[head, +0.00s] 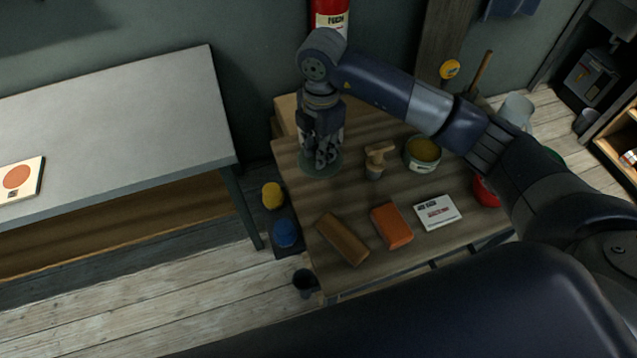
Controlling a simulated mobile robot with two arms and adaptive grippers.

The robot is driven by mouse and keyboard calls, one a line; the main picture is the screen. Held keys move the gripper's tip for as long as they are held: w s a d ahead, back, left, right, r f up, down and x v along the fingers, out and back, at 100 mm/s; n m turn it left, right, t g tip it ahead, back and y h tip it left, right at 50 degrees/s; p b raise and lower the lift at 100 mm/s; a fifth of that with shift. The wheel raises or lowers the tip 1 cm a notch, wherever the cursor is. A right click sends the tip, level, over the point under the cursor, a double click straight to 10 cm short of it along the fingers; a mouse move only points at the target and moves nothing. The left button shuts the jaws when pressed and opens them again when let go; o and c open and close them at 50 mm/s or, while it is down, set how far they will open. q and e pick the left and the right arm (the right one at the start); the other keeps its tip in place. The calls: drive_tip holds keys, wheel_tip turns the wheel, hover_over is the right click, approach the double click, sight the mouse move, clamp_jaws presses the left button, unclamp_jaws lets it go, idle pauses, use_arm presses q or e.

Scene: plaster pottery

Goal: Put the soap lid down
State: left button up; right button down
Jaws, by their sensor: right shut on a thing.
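My right gripper (324,157) points down over the far left part of the wooden table (410,262). It is shut on a dark greenish round lid (322,169), taken to be the soap lid, which shows as a flat disc under the fingers. I cannot tell whether the lid touches the tabletop. An open tin with yellow content (422,153) stands to the right on the same table. My left gripper is not in view.
A wooden-handled tool (377,160) stands just right of the gripper. A brown block (342,238), an orange block (391,225) and a white labelled box (438,212) lie nearer. A red container (486,192) is at the right. A grey workbench (110,125) stands left.

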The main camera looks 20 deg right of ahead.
drive_tip(key=m, duration=0.3)
drive_tip(key=shift+w+a+f, duration=0.1)
drive_tip(key=shift+w+f, duration=0.15)
drive_tip(key=shift+f, duration=0.05)
drive_tip(key=shift+f+m, duration=0.15)
drive_tip(key=shift+m, duration=0.15)
drive_tip(key=p, duration=0.3)
approach(318, 185)
wheel_tip(318, 185, down, 5)
drive_tip(key=shift+s+f, duration=0.1)
drive_tip(key=shift+f, duration=0.2)
drive_tip(key=shift+f, duration=0.1)
drive_tip(key=shift+f, duration=0.15)
drive_tip(key=c, duration=1.4)
unclamp_jaws()
drive_tip(key=shift+o, duration=0.2)
